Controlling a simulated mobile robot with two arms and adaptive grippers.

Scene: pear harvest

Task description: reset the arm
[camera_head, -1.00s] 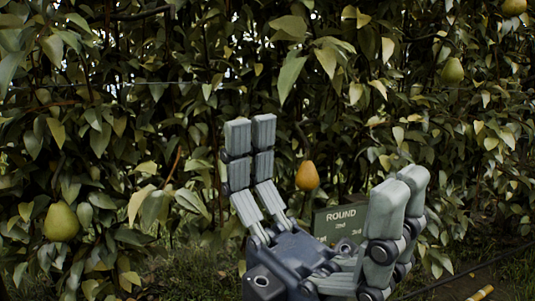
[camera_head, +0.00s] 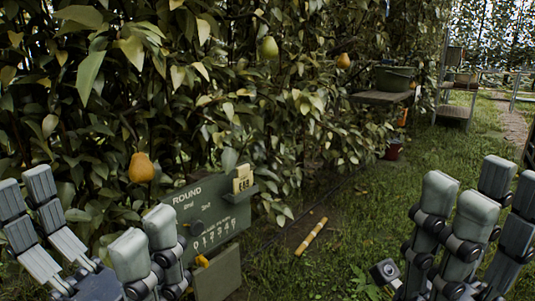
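My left gripper (camera_head: 88,222) is at the lower left of the head view. Its finger pairs stand upright and apart, with nothing between them. An orange-yellow pear (camera_head: 141,167) hangs among the leaves behind it, above the gripper's right-hand fingers. My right gripper (camera_head: 487,200) is at the lower right, over the grass. Its fingers point up, with a narrow gap between the pairs as seen from here, and it holds nothing visible. The fingers hide part of both palms.
A green sign marked ROUND (camera_head: 205,215) stands just right of my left gripper. Pears (camera_head: 269,48) (camera_head: 343,61) hang higher in the hedge. A basin (camera_head: 394,79) rests on a table (camera_head: 372,97) further back. A yellow stick (camera_head: 311,237) lies on the ground. The grass between the grippers is mostly open.

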